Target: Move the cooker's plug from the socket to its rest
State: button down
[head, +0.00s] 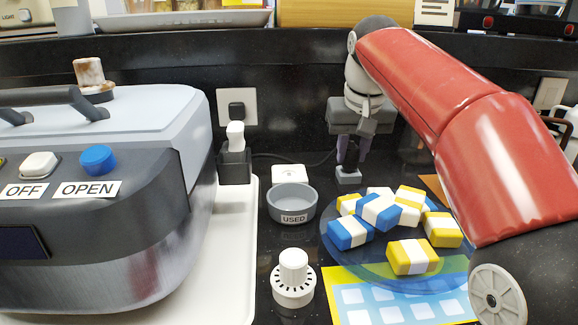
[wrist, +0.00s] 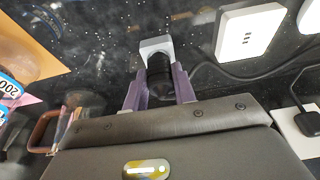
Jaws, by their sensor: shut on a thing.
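My gripper (wrist: 160,92) is shut on a black ribbed plug (wrist: 160,72), with a purple finger on each side of it. In the head view, my gripper (head: 349,158) points down over the counter, right of the grey bowl. A small light grey block (head: 348,177) is directly below the plug and also shows in the wrist view (wrist: 155,46). I cannot tell whether the plug stands in it. A white slotted socket box (wrist: 250,38) lies beside it, with nothing in its slots; it is behind the bowl in the head view (head: 289,174). The cooker (head: 110,200) fills the left.
A grey bowl marked USED (head: 291,204) and a white dial timer (head: 293,280) stand in front. A blue clear plate (head: 335,262) with several coloured blocks is close on the right. A dark cable (wrist: 222,72) crosses the counter. A black plug (head: 237,108) is in the wall outlet.

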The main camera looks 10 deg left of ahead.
aim_at(351, 146)
jog(key=shift+f, duration=0.25)
jog(key=c, duration=1.1)
grip_release()
jog(key=shift+c, duration=1.2)
jog(key=shift+r, duration=0.1)
notch_tip(351, 146, up, 4)
jog(key=p, duration=0.4)
jog(key=shift+r, duration=1.45)
